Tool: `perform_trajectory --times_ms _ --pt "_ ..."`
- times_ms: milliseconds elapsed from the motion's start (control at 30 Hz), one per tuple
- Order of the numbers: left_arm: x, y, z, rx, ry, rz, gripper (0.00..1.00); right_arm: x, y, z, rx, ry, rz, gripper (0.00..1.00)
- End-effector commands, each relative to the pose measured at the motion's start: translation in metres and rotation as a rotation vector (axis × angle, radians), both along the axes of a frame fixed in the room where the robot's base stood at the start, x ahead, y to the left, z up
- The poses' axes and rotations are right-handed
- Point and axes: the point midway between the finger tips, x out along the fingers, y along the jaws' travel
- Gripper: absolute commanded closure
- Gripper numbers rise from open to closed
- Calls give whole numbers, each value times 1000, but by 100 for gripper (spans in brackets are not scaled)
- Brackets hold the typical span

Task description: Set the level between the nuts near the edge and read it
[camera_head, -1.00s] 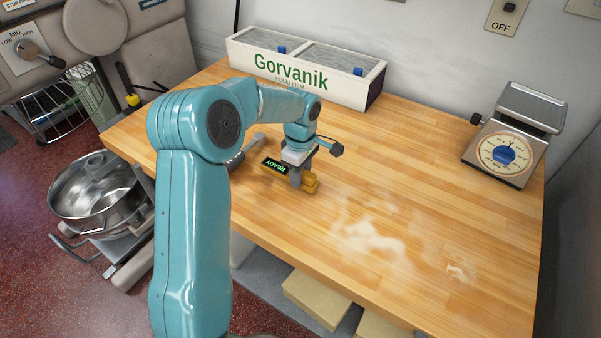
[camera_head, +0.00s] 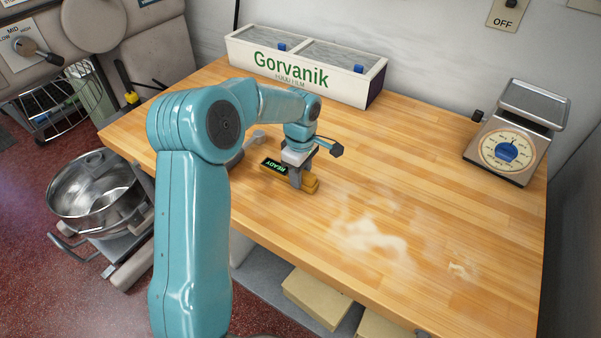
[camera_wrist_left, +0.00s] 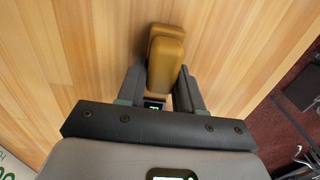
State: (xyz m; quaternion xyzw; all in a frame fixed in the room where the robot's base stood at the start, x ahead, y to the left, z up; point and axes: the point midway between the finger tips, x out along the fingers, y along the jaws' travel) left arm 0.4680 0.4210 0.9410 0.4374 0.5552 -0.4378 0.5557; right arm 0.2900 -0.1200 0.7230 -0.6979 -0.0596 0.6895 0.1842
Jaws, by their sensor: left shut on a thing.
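I cannot make out the nuts in either view. My right gripper is not clearly seen.
A grey tool (camera_head: 254,141) lies partly hidden behind my left arm. The Gorvanik film box (camera_head: 300,85) stands at the back, and a dial scale (camera_head: 506,152) stands at the right. Flour (camera_head: 370,240) dusts the clear front of the table (camera_head: 430,200). A steel pot (camera_head: 98,190) is below left.

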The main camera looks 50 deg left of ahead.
Motion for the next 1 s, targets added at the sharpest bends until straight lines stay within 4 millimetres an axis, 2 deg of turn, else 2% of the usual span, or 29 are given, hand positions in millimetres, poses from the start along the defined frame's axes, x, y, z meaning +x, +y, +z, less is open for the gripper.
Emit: perform_trajectory --times_ms 367,400,467,767,1000 --pt "0 0 -2 0 0 0 100 0 0 -1 0 0 0 57" --pt "0 0 -2 0 0 0 55 0 0 -1 0 0 0 57" --pt "0 0 -2 0 0 0 35 0 0 -1 0 0 0 57" --pt "0 0 -1 0 0 0 35 0 0 -1 0 0 0 57" --pt "0 0 15 0 -1 0 35 0 0 11 0 0 0 57"
